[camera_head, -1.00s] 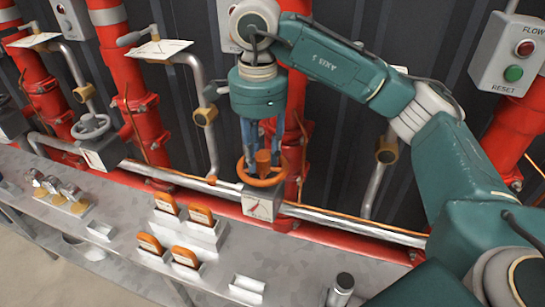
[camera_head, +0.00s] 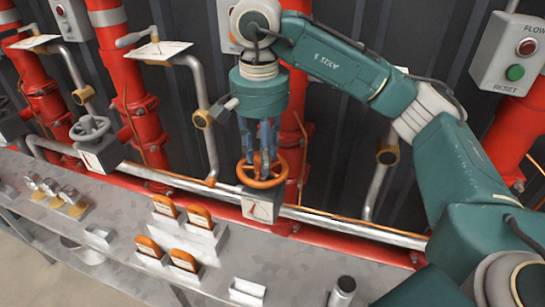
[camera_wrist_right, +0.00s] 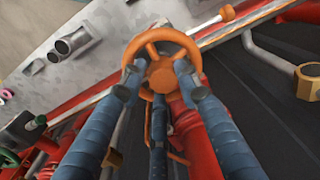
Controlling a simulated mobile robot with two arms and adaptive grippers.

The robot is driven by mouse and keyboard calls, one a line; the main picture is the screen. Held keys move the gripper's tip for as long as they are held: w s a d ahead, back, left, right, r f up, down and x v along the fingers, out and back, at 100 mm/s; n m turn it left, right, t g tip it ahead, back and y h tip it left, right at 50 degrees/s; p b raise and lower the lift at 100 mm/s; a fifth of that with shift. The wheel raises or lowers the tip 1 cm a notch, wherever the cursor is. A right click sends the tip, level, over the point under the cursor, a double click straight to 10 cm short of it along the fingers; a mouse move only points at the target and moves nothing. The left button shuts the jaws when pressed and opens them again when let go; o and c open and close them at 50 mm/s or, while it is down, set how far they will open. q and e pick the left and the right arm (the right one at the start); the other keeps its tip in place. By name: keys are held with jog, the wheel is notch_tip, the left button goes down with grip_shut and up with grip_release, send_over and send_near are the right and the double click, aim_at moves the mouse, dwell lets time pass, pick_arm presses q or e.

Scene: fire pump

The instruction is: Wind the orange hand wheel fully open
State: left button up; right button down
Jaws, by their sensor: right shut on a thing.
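The orange hand wheel (camera_head: 262,182) sits on top of a white gauge box (camera_head: 261,205) on the pipe run, in the middle of the head view. It also shows in the right wrist view (camera_wrist_right: 160,36), with its hub and rim between the fingers. My right gripper (camera_head: 261,158) points down over the wheel, its blue fingers reaching inside the rim and shut on the wheel. The exact finger contact is partly hidden by the fingers themselves. My left gripper is not in view.
A grey hand wheel (camera_head: 90,128) stands on another valve at the left. A metal bench (camera_head: 120,205) in front holds orange-topped tags (camera_head: 165,206) and small metal trays. A control box (camera_head: 511,50) with red and green buttons hangs at the upper right.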

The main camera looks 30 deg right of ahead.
jog(key=n, duration=0.4)
jog(key=shift+s+a+f, duration=0.2)
jog(key=shift+s+f, duration=0.05)
jog(key=shift+f, duration=0.1)
jog(key=shift+n, duration=0.4)
jog(key=shift+w+n, duration=0.1)
jog(key=shift+n, duration=1)
jog(key=n, duration=0.5)
jog(key=c, duration=1.6)
grip_release()
jog(key=shift+n, duration=0.3)
jog(key=shift+c, duration=0.2)
jog(key=o, duration=0.4)
jog(key=shift+d, duration=0.1)
jog(key=shift+o, duration=0.4)
jog(key=shift+d, duration=0.15)
jog(key=shift+b, duration=0.3)
